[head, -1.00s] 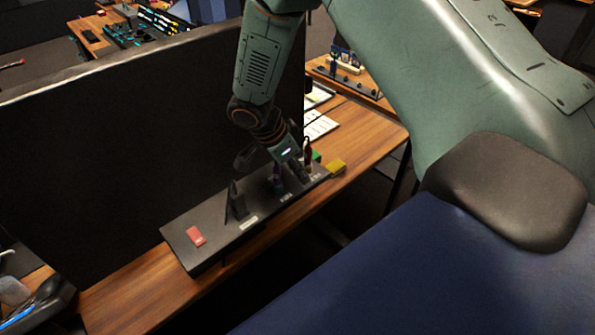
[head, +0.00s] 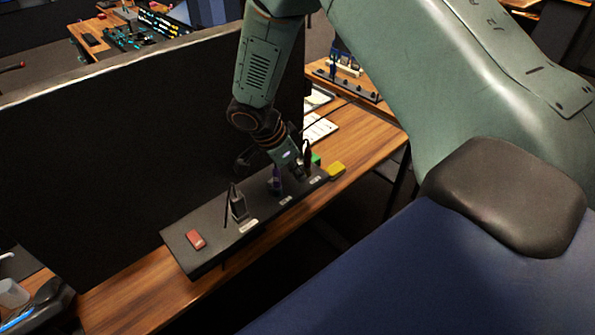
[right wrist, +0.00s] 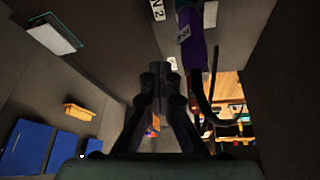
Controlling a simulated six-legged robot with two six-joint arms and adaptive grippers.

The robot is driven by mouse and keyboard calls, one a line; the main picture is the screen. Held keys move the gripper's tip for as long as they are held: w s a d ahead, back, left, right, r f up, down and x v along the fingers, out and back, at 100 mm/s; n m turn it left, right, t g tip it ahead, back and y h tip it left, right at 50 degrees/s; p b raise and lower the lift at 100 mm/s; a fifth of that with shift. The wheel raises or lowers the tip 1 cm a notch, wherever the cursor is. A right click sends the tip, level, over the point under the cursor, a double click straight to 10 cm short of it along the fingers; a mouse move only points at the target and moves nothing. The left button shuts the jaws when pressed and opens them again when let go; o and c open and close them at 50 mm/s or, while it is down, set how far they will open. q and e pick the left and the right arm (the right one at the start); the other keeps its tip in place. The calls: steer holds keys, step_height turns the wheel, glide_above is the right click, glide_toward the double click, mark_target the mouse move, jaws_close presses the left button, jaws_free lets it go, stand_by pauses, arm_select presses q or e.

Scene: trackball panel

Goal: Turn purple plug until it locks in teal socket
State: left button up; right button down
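A purple plug (head: 275,181) stands upright on the dark panel (head: 213,228). A purple body with a white label (right wrist: 192,42) also shows at the top of the right wrist view. My right gripper (head: 300,172) is low over the panel, just right of the purple plug in the head view. In the right wrist view its fingers (right wrist: 162,82) converge with a narrow gap, and the purple body is beyond and right of their tips. I cannot tell whether they touch or grip anything. I cannot make out a teal socket. My left gripper is out of view.
A black piece (head: 238,205) and a red block (head: 195,239) sit on the panel's left part. A yellow block (head: 337,171) and a green block (head: 316,159) are at its right end.

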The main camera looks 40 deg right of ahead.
steer(key=c, duration=1.6)
jaws_free()
steer(key=v, duration=1.2)
